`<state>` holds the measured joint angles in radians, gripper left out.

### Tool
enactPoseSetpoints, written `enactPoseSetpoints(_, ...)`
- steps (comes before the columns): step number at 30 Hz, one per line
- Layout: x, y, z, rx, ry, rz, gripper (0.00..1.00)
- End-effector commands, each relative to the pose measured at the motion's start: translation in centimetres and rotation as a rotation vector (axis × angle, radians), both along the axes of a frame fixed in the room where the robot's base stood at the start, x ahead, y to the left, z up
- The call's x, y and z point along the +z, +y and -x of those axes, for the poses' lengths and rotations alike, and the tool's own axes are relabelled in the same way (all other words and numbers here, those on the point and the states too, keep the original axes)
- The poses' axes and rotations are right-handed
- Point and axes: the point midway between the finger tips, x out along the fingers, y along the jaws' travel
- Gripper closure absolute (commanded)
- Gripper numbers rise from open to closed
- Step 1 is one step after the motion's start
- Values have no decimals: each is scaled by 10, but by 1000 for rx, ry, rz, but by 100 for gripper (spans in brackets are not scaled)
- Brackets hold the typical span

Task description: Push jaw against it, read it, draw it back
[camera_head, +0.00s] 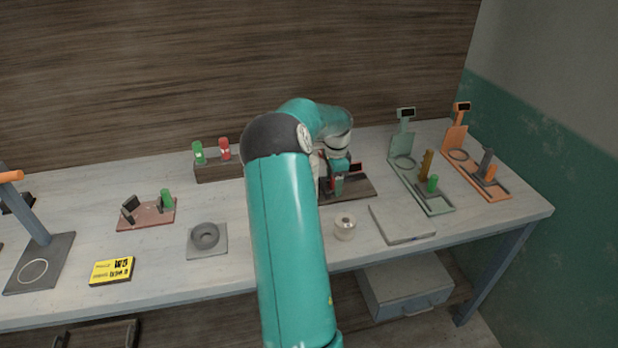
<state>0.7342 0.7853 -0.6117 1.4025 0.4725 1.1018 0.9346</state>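My teal arm crosses the middle of the view. My gripper (338,186) is low over a dark flat fixture (362,188) behind the arm. A small red part and a small black part show close to the gripper. The arm hides much of the fixture, and I cannot tell whether the gripper touches it or holds anything. The green stand (404,146) and the orange stand (456,138) to the right each have a dark display, a ring and upright blocks on their bases. Which part is the jaw is unclear, and no reading is legible.
A pale spool-like piece (345,228) and a flat grey slab (401,224) lie before the fixture. To the left are a grey ring on a plate (193,243), a reddish plate (135,222), a yellow card (111,271) and a wooden rack (213,172) with green and red pieces.

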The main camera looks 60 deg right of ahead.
Motion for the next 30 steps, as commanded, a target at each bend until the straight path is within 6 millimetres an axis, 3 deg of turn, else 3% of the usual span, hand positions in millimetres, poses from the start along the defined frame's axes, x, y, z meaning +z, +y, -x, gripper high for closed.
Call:
enactPoseSetpoints(1,0,0,0,0,0,0,48)
enactPoseSetpoints(9,0,0,0,0,0,0,98)
enactPoseSetpoints(30,1,14,-14,1,-1,0,98)
